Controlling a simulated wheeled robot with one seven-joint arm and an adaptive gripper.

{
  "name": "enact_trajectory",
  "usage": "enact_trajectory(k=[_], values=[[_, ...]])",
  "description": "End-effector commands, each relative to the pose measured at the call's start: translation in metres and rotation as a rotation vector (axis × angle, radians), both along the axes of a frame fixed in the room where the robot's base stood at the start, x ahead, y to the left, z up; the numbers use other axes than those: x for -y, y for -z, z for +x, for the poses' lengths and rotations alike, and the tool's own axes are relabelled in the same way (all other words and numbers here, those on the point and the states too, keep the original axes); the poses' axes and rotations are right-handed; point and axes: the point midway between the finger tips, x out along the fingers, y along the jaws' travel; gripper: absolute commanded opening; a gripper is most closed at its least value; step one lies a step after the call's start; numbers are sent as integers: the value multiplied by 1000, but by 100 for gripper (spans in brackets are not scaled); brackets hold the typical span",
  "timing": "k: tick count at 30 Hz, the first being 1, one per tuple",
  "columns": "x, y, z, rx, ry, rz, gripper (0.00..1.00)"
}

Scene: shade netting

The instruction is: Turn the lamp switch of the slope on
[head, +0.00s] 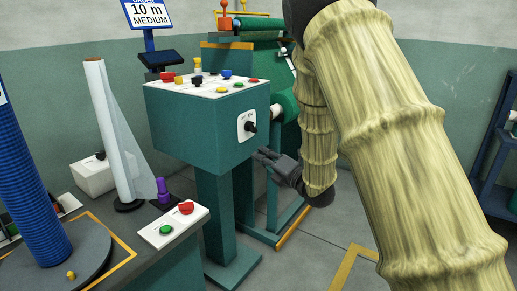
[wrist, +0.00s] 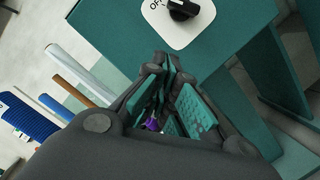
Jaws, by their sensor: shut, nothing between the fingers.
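The teal control box (head: 190,130) with a sloped white button panel stands on a pedestal. On its right-hand face is a white plate with a black rotary knob (head: 250,127). In the wrist view the same knob (wrist: 183,9) is at the top edge, partly cut off, with the letters "OFF" beside it. I cannot tell clearly where the knob points. My gripper (head: 260,155) is just below the plate, apart from the knob. In the wrist view my gripper (wrist: 167,62) is shut and empty, with its fingertips below the plate.
Several coloured buttons sit on the sloped panel (head: 207,85). A lower bench has a white box (head: 170,228) with red and green buttons. Rolls stand at left, including a blue one (head: 35,180). A green roller machine (head: 285,100) stands behind. Blue shelving (head: 490,160) is at right.

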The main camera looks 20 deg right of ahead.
Motion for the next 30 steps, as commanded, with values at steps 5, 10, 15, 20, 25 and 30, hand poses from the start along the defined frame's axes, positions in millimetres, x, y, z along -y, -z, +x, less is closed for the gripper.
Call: enact_trajectory(k=[5,10,15,20,25,30], values=[[-11,-2,24,1,0,1,0],[-24,-6,49,1,0,0,0],[-36,-9,74,0,0,1,0],[-25,-19,89,2,3,2,0],[-15,-27,97,0,2,2,0],[-11,-30,100,-1,1,2,0]])
